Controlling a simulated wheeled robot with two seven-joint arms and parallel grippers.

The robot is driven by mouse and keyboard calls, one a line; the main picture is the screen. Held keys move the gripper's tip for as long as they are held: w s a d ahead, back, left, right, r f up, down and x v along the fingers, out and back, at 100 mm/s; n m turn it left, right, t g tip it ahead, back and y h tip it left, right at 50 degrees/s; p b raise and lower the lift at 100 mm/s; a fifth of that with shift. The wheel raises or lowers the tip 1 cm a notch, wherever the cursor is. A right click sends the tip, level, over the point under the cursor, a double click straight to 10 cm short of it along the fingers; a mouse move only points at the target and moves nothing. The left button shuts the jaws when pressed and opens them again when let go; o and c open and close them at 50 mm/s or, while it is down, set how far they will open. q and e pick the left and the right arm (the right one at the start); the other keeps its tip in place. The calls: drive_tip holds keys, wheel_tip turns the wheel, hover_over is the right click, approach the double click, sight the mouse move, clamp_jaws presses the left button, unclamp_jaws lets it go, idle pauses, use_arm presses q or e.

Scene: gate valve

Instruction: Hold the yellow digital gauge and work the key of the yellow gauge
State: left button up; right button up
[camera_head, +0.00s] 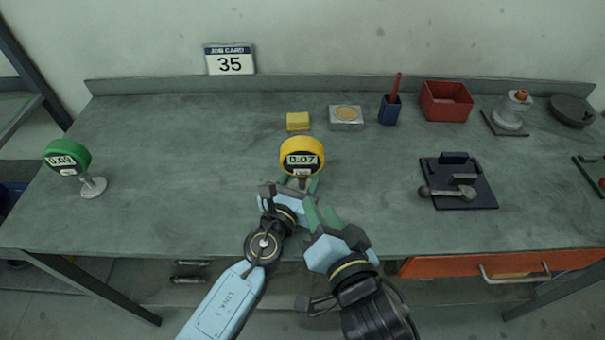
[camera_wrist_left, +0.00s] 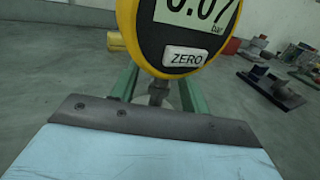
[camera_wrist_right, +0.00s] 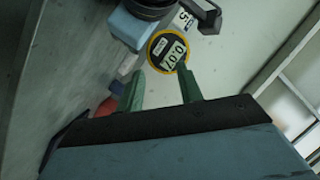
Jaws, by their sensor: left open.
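The yellow digital gauge (camera_head: 302,155) stands upright on its stem in the middle of the bench, reading 0.07. Its white ZERO key (camera_wrist_left: 185,57) is below the display, and nothing touches it in the left wrist view. My left gripper (camera_head: 299,185) is open, low at the gauge, with its green fingers on either side of the stem (camera_wrist_left: 158,92). No firm contact shows. My right gripper (camera_head: 321,209) is nearer the front edge, below and right of the gauge. In the right wrist view its fingers (camera_wrist_right: 163,88) are apart with nothing between them, and the gauge is beyond them.
A green gauge (camera_head: 67,157) stands at the far left. A yellow block (camera_head: 298,121), a grey box (camera_head: 346,125), a blue pen cup (camera_head: 389,111) and a red bin (camera_head: 446,102) line the back. A dark fixture with a lever (camera_head: 457,192) sits right. The left-centre bench is clear.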

use_arm(q)
clamp_jaws()
use_arm(e)
clamp_jaws()
idle(1.8)
